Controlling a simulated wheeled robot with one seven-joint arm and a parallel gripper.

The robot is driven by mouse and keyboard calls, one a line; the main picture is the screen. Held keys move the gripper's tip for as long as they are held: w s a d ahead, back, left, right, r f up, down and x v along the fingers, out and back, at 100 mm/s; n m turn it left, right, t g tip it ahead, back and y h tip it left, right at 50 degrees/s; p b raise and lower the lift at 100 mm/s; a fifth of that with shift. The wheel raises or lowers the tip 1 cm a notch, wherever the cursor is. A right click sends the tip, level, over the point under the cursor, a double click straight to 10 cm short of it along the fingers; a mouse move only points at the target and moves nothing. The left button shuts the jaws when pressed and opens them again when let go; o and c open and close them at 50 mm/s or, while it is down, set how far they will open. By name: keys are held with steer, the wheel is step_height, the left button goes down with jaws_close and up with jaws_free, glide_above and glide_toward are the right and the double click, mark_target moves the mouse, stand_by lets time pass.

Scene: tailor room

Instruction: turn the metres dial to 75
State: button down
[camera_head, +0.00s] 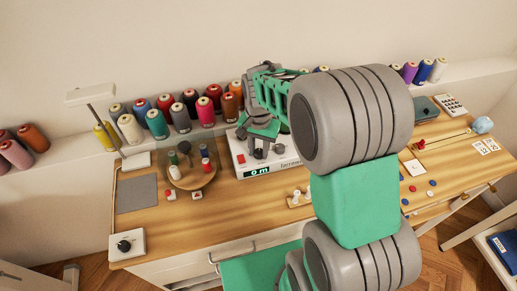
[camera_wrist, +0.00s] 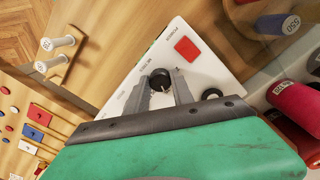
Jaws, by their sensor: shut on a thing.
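The white winder box (camera_head: 284,163) stands on the table under my arm, its front display reading "0 m". In the wrist view, its white top panel (camera_wrist: 136,88) carries a round black dial (camera_wrist: 160,79) with small printed marks beside it, too small to read surely. My gripper (camera_wrist: 160,82) has one finger on either side of this dial and is shut on it. A second black knob (camera_wrist: 212,94) is to the right, outside the fingers. A red button (camera_wrist: 187,48) is on the same panel. In the head view, my gripper (camera_head: 262,142) partly hides the top of the box.
Several thread spools (camera_head: 157,124) line the shelf behind. A round wooden tray (camera_head: 199,177) with small spools stands left of the box. A red spool (camera_wrist: 297,104) is close to the gripper's right side. Small pegs (camera_head: 299,197) stand in front of the box.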

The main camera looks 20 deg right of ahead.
mark_target(259, 152)
stand_by(0.4)
steer(key=c, duration=1.1)
jaws_free()
step_height(259, 152, up, 8)
steer(key=shift+f+b, duration=0.1)
steer(key=shift+b, duration=0.3)
